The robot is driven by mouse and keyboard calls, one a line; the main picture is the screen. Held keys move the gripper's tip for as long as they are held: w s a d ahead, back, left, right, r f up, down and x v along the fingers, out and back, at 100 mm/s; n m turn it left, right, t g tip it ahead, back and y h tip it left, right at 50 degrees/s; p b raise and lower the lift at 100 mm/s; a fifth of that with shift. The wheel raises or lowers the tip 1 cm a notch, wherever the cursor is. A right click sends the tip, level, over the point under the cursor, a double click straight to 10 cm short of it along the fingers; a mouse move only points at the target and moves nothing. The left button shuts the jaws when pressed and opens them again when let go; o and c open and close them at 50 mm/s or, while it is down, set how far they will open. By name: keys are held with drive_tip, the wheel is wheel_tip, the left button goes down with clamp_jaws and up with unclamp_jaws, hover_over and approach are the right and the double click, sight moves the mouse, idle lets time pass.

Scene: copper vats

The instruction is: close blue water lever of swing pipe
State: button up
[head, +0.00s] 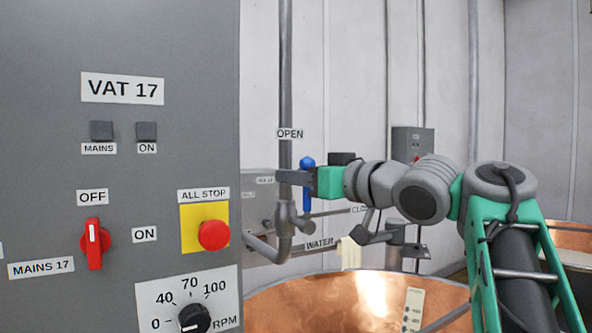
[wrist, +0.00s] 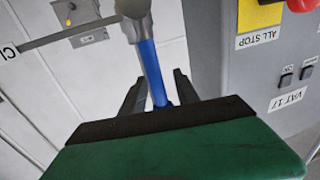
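The blue water lever (head: 307,196) stands upright beside the grey vertical pipe (head: 286,90), below the OPEN label (head: 290,134). A CLOSED label (head: 359,210), partly covered, sits lower right at the end of a thin bar. My gripper (head: 292,177) reaches in from the right at the lever's upper part, and its finger and green body cover part of the lever. In the wrist view, the blue lever (wrist: 150,72) runs between the two dark fingers of my gripper (wrist: 158,78). The fingers are apart, with a gap on each side of the lever.
A grey VAT 17 control panel (head: 120,140) with a red ALL STOP button (head: 214,235) stands close on the left. A copper vat (head: 300,305) lies below. A WATER label (head: 320,244) and a pale cloth-like piece (head: 349,253) are under the lever.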

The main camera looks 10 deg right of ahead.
drive_tip(key=shift+w+a, duration=0.15)
drive_tip(key=shift+w, duration=0.15)
drive_tip(key=shift+c, duration=0.3)
drive_tip(key=c, duration=0.7)
drive_tip(key=shift+r, duration=0.1)
clamp_jaws()
